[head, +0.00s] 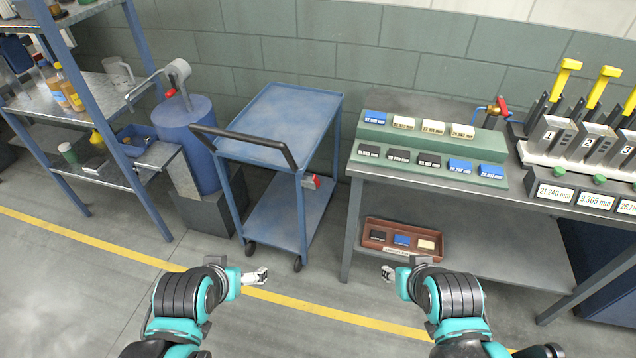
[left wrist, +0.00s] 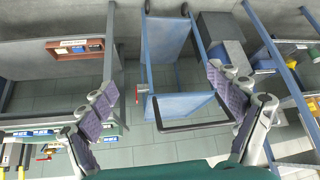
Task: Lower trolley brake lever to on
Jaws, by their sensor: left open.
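The blue trolley (head: 290,120) has two shelves, a dark push handle (head: 245,142) and small wheels. A red brake lever (head: 311,182) with a grey part sits at its front right leg, below the top shelf; its exact angle is hard to tell. My left gripper (head: 256,276) is open and empty, in front of the trolley and apart from it. In the left wrist view its fingers (left wrist: 162,80) are spread, with the trolley (left wrist: 168,50) showing between them; the red lever (left wrist: 139,96) shows there too. My right gripper (head: 387,273) is near the workbench front, its fingers too small to judge.
A workbench (head: 400,182) with a green stepped rack (head: 430,152) stands right of the trolley; a brown tray (head: 402,240) is on its lower shelf. A blue cylinder pump (head: 188,140) and shelving (head: 95,75) stand left. The floor in front is clear, with a yellow line.

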